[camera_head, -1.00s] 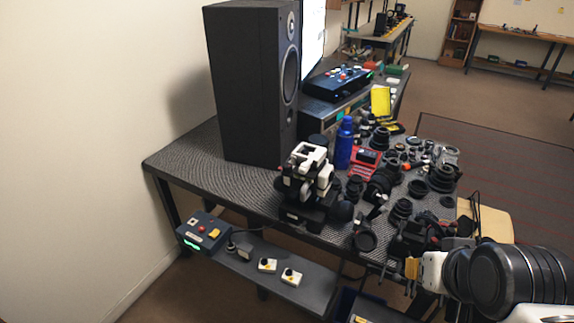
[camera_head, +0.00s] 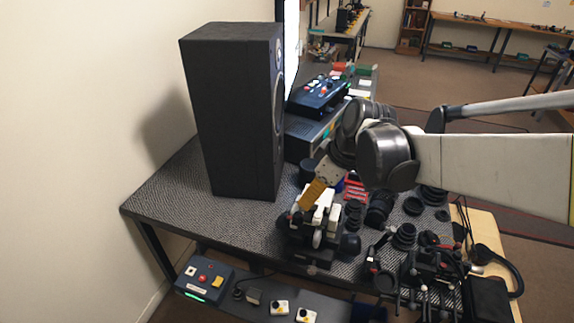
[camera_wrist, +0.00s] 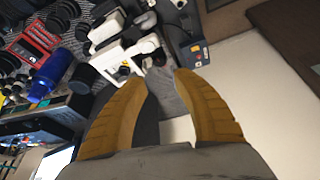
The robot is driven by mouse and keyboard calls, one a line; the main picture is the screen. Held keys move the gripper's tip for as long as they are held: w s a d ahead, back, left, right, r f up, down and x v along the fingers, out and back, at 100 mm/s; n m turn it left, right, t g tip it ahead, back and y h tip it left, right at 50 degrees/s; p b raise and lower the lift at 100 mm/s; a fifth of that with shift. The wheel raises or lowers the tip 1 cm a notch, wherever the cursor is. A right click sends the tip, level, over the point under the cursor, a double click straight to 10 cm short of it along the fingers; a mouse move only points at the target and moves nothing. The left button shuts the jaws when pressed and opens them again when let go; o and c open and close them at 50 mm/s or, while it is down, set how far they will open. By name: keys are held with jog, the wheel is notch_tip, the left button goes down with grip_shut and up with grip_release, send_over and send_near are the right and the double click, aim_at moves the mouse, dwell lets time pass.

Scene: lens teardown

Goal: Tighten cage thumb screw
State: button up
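My gripper (camera_head: 314,194) is in the air just above a black-and-white device (camera_head: 318,232) at the front of the bench. In the wrist view my gripper (camera_wrist: 160,80) shows two yellow fingers with a clear gap and nothing between them, so it is open. The white device (camera_wrist: 118,58) lies beyond the left fingertip. A dark rig with rods and knobs (camera_head: 432,268) stands at the bench's front right and may be the cage. I cannot pick out the cage thumb screw in either view.
A tall black speaker (camera_head: 232,110) stands left of the gripper. Lenses (camera_head: 404,237) and other parts crowd the bench's right side. A control box (camera_head: 205,277) sits on the lower shelf. A blue bottle (camera_wrist: 50,75) shows in the wrist view. The bench's left end (camera_head: 165,190) is clear.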

aim_at(298, 215)
jog(key=b+x, duration=0.3)
jog(key=x, duration=0.7)
jog(key=shift+s+d+f, duration=0.1)
jog(key=shift+d, duration=0.05)
grip_shut()
